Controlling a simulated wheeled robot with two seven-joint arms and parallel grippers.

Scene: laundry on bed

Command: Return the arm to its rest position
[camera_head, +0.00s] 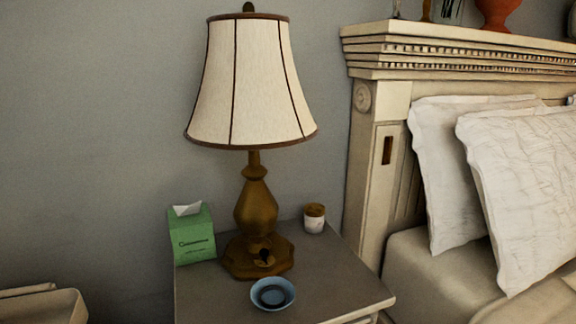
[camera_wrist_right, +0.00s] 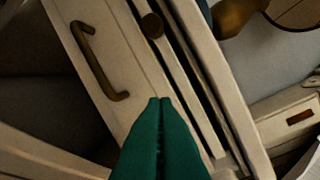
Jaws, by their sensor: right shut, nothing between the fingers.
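My right gripper (camera_wrist_right: 160,101) shows in the right wrist view as two teal fingers pressed together, with nothing between them. It points toward pale wooden furniture with a dark bar handle (camera_wrist_right: 92,62) and a round dark knob (camera_wrist_right: 152,25). Whether the fingertips touch the furniture cannot be told. Neither gripper nor arm shows in the head view. My left gripper is in neither view.
In the head view a nightstand (camera_head: 330,283) holds a lamp (camera_head: 257,205), a green tissue box (camera_head: 193,235), a small jar (camera_head: 314,218) and a blue bowl (camera_head: 273,294). The bed's headboard (camera_head: 384,100) and white pillows (camera_head: 520,190) stand at right.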

